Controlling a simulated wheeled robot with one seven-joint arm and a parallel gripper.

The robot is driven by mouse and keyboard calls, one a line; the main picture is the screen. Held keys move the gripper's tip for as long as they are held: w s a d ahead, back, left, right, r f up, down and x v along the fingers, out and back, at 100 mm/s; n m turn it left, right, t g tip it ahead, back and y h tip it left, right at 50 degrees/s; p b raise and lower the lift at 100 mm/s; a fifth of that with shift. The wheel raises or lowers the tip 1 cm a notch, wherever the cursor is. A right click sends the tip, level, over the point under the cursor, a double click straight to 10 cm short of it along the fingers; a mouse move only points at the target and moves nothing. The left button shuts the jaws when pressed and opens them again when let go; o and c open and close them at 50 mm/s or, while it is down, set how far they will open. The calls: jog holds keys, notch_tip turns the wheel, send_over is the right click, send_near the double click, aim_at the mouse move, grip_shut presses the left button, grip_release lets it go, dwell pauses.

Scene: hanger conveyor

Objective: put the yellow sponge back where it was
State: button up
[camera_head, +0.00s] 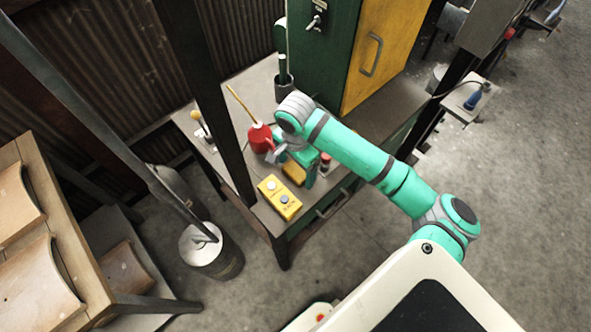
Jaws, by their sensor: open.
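A yellow block that looks like the sponge (294,173) shows in the head view on the workbench, behind the yellow button box. It is partly covered by the end of my arm. My gripper (298,167) is low over the bench, right at this yellow block, and it is open. The fingertips are small and partly hidden by my wrist, so I cannot tell whether they touch the block.
A yellow button box (280,198) sits at the bench's front corner. A red oil can (260,138) with a long spout stands left of my wrist. The green and yellow cabinet (372,60) rises behind. A dark post (212,100) stands at the bench's left.

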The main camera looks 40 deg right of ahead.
aim_at(296, 171)
notch_tip(296, 171, up, 11)
dwell(0.3)
jog(key=shift+f, duration=0.2)
dwell(0.3)
